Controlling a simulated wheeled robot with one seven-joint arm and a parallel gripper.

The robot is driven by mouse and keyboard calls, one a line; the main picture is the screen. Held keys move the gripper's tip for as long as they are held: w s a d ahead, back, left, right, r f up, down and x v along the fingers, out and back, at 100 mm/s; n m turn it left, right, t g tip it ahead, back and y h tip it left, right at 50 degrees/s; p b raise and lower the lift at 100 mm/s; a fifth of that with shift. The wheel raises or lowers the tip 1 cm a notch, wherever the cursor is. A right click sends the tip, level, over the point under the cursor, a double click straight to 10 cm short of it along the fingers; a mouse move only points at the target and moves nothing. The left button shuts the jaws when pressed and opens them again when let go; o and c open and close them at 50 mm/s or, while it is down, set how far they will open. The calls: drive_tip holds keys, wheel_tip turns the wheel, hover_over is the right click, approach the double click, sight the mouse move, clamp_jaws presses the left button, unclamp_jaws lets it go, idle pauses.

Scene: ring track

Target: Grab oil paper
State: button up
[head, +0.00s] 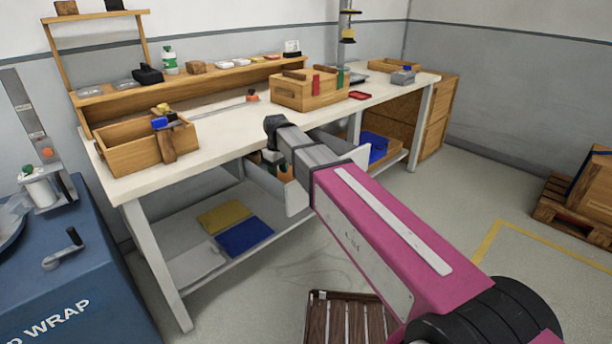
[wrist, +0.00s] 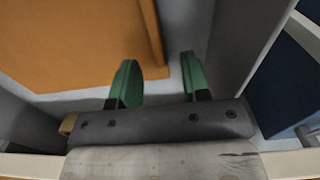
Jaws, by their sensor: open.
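A flat orange-brown sheet (wrist: 75,40), which looks like the oil paper, fills the upper left of the wrist view. It has a raised edge along its right side. It lies inside a grey open drawer (wrist: 182,30), also seen under the workbench in the head view (head: 268,188). My gripper (wrist: 155,78) has two green fingers spread apart with nothing between them. The fingertips are close to the sheet's near right corner; I cannot tell whether they touch it. In the head view my arm hides most of the gripper and the drawer's inside.
The white workbench (head: 210,143) stands above the drawer and carries wooden boxes (head: 308,94) and a shelf. Yellow and blue pads (head: 245,236) lie on the lower shelf. A blue wrapping machine (head: 75,275) is at left. A slatted wooden thing (head: 345,318) is on the floor below my arm.

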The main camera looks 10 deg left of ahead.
wheel_tip(320, 180, down, 4)
drive_tip(key=shift+w+r, duration=0.15)
drive_tip(key=shift+r, duration=0.1)
clamp_jaws()
drive_tip(key=shift+r, duration=0.15)
